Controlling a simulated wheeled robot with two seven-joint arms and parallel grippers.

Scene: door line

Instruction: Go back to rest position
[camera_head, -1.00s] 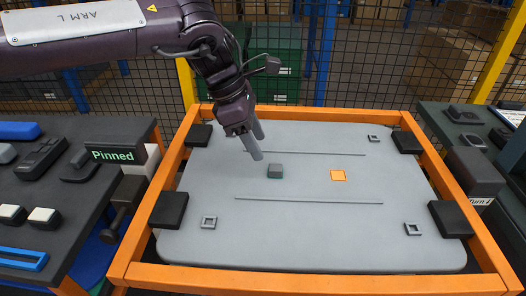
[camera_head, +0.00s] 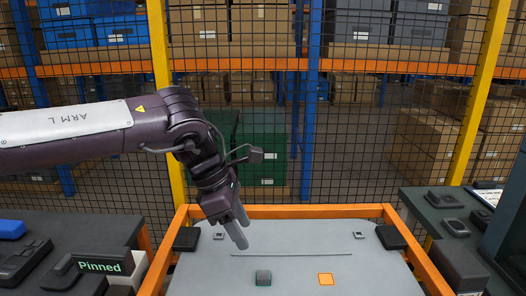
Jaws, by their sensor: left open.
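My left gripper (camera_head: 240,234) hangs from the left arm over the far left part of a grey panel (camera_head: 300,240). Its two fingers point down and are apart, with nothing between them. A small dark grey block (camera_head: 263,277) sits on the panel, below and to the right of the fingertips and apart from them. An orange square (camera_head: 326,279) is marked on the panel to the right of the block. My right gripper is not in view.
An orange frame (camera_head: 290,212) surrounds the panel, with black pads (camera_head: 187,239) at its corners. A dark bench with a "Pinned" sign (camera_head: 100,267) is at left, another dark bench (camera_head: 425,208) at right. A mesh fence and shelves of boxes stand behind.

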